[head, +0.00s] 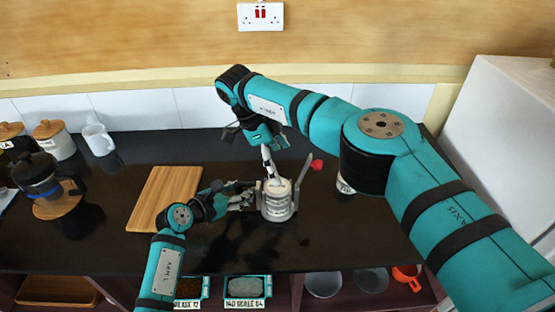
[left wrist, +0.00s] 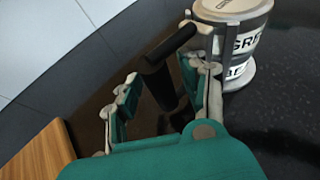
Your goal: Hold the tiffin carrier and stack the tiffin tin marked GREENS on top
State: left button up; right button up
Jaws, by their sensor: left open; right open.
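The tiffin carrier (head: 277,208) stands upright on the black counter, with a pale round top and uprights at its sides. In the left wrist view, a tin whose label begins "GR" (left wrist: 246,40), apparently the GREENS tin, sits above a label beginning "BE" (left wrist: 237,69). Whether it is fully seated is unclear. My left gripper (head: 246,199) is open just left of the carrier. Its fingers (left wrist: 162,75) are apart around or near a dark bar-shaped grip (left wrist: 170,45) beside the carrier. My right gripper (head: 270,165) is open above the carrier's top; its fingertips are partly hidden.
A wooden board (head: 160,193) lies left of the carrier. A coffee press (head: 40,178), canisters (head: 54,139) and a white mug (head: 98,140) stand farther left. A red object (head: 317,164) and a pale cup (head: 345,186) are to the right. The front counter is clear.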

pick_arm(q)
jog(key=v, duration=1.2)
